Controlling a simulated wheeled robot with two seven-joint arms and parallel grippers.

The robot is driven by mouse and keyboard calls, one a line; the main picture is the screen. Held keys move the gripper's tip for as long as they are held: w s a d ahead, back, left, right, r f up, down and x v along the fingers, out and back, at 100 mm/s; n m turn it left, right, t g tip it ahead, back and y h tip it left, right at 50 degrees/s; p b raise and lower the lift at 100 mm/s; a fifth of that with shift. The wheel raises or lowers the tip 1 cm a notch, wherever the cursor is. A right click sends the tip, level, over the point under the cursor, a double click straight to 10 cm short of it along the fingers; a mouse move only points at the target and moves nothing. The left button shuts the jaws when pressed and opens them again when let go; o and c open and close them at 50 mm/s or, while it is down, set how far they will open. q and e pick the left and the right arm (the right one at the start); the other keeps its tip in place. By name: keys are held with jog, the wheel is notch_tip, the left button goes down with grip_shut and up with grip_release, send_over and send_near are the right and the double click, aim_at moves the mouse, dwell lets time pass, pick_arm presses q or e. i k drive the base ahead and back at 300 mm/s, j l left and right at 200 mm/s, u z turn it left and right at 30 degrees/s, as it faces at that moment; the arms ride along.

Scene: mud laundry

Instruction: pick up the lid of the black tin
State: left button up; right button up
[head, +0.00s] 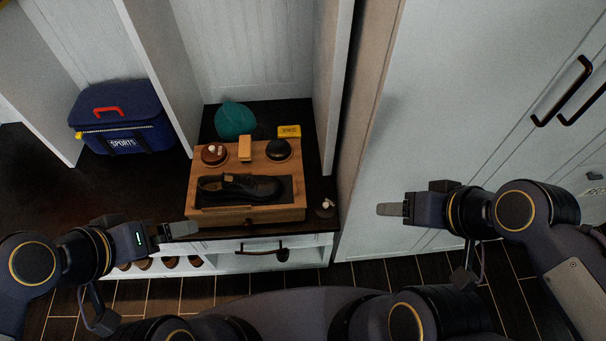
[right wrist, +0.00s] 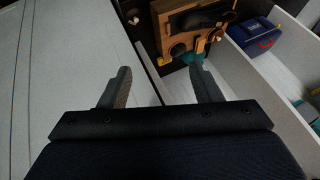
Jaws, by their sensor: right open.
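The black tin (head: 279,150) is a low, dark, round tin at the back right of a wooden shoe-care box (head: 222,216) on the bench. Its lid cannot be told apart from its body at this size. The tin shows small in the right wrist view (right wrist: 178,50), beyond my fingertips. My right gripper (head: 392,209) is open and empty, to the right of the box and apart from it; its two spread fingers show in the right wrist view (right wrist: 160,84). My left gripper (head: 182,229) is near the bench's front left edge, seen edge-on.
A brown tin (head: 214,154), a wooden block (head: 245,148) and a black shoe (head: 238,188) are on the box. A teal hat-like item (head: 235,120) and a yellow item (head: 289,131) lie behind. A small item (head: 325,207) sits right of the box, near a tall cabinet (head: 440,120).

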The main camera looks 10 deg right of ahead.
aim_at(324, 207)
jog(key=i+j+z, duration=0.1)
jog(key=j, duration=0.25)
jog(key=i+j, duration=0.25)
jog(key=j, duration=0.15)
jog(key=i+j+z, duration=0.15)
jog(key=j, duration=0.2)
